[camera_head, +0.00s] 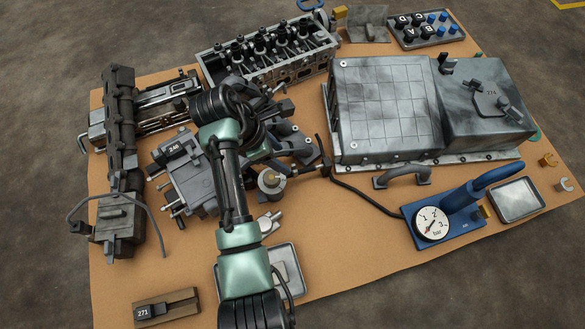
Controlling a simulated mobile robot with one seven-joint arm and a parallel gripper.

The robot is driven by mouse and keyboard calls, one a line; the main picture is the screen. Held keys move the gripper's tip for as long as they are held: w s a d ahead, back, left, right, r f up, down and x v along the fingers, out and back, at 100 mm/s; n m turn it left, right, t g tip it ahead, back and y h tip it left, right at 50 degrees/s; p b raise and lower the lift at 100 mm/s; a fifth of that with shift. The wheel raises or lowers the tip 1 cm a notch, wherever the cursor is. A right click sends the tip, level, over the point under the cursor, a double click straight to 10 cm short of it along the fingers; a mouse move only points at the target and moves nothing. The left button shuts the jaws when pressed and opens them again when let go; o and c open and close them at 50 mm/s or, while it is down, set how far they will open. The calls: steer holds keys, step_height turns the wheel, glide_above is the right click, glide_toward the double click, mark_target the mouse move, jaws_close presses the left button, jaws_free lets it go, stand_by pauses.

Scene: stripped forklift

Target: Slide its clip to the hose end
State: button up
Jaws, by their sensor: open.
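A thin black hose (362,193) runs from the blue pressure gauge unit (445,218) leftward to a dark fitting near the middle of the mat. A thin grey hose or pipe (88,201) loops over the dark manifold (120,150) at left. I cannot make out a clip on either one; it may be too small or hidden. My arm reaches up from the bottom and bends over the middle. My gripper (303,155) is open among dark parts beside the dark fitting, its fingertips hard to separate from them. I cannot tell whether it touches anything.
A cylinder head (268,55) stands at the back, and a large grey metal housing (385,105) at right. A grey block labelled 246 (190,175) lies left of my arm. A metal tray (518,200) lies at right. The mat's front right is clear.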

mark_target(292, 167)
steer(key=b+x, duration=0.5)
steer(key=x, duration=0.2)
steer(key=shift+d+f, duration=0.15)
steer(key=shift+f, duration=0.25)
jaws_close()
stand_by(1.1)
